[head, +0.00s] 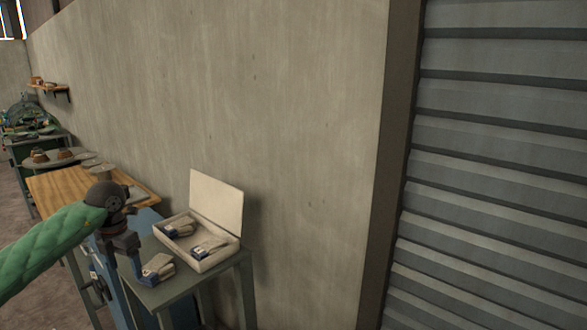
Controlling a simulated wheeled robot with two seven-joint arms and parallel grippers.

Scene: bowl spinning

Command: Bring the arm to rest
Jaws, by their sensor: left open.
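My left arm comes in from the left in a green quilted sleeve. Its dark gripper (131,264) is open and points down over the near left side of a small grey-green table (190,288). A pale bundle with a blue label (158,267), perhaps gloves, lies on this table just right of the fingers. I cannot tell whether they touch it. My right gripper is not in view.
An open white box (217,262) with a raised lid (217,201) holds similar bundles on the small table. Behind is a wooden-topped bench (62,183). A concrete wall (290,130) and a ribbed shutter (500,170) bound the back and right.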

